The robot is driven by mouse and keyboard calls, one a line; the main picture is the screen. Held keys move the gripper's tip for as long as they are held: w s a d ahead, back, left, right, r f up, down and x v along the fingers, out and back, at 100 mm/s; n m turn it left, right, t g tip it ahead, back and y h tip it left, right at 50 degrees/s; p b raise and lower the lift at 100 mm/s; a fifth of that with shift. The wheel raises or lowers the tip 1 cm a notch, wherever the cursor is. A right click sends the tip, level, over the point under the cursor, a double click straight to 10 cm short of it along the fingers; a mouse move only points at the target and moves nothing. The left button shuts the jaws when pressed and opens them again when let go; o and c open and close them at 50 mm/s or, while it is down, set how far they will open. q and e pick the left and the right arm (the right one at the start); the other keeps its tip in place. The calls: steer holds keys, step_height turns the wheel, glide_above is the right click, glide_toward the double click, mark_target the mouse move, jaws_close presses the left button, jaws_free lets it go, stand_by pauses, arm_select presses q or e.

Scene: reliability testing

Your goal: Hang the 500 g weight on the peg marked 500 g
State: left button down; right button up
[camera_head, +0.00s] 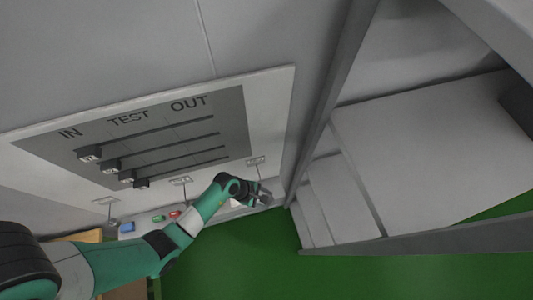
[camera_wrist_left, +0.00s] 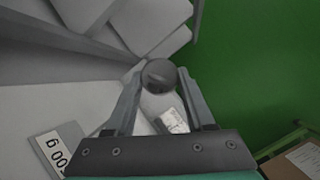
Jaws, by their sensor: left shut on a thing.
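My left gripper (camera_head: 262,196) is at the lower right of the pale board in the head view, just below the rightmost peg label (camera_head: 256,161). In the left wrist view its two fingers (camera_wrist_left: 160,73) are closed in on a dark round-ended thing, which I take to be the weight (camera_wrist_left: 158,76). A plate reading "00 g" (camera_wrist_left: 60,150), its first digit cut off, lies left of the fingers. The peg beneath the label is mostly hidden by the gripper, and I cannot tell whether the weight touches it. My right gripper is not in view.
The board (camera_head: 275,100) carries a dark panel marked IN, TEST and OUT with sliders. Two more peg labels (camera_head: 181,180) (camera_head: 107,201) are to the left. A grey cabinet frame (camera_head: 330,110) stands close right; green floor (camera_head: 240,255) is open below.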

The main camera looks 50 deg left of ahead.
arm_select(q)
steer(key=w+a+f+b, duration=0.1)
steer(key=w+a+b, duration=0.2)
steer(key=a+b, duration=0.2)
steer(key=shift+a+f, duration=0.4)
steer(key=shift+a, duration=0.45)
steer(key=shift+w+a, duration=0.1)
steer(key=shift+w, duration=0.05)
stand_by(0.4)
steer(key=shift+c, duration=2.2)
jaws_free()
steer(key=o, duration=0.3)
steer(key=shift+a+r, duration=0.1)
steer(key=shift+a, duration=0.2)
steer(key=shift+o, duration=0.2)
steer(key=shift+d, duration=0.1)
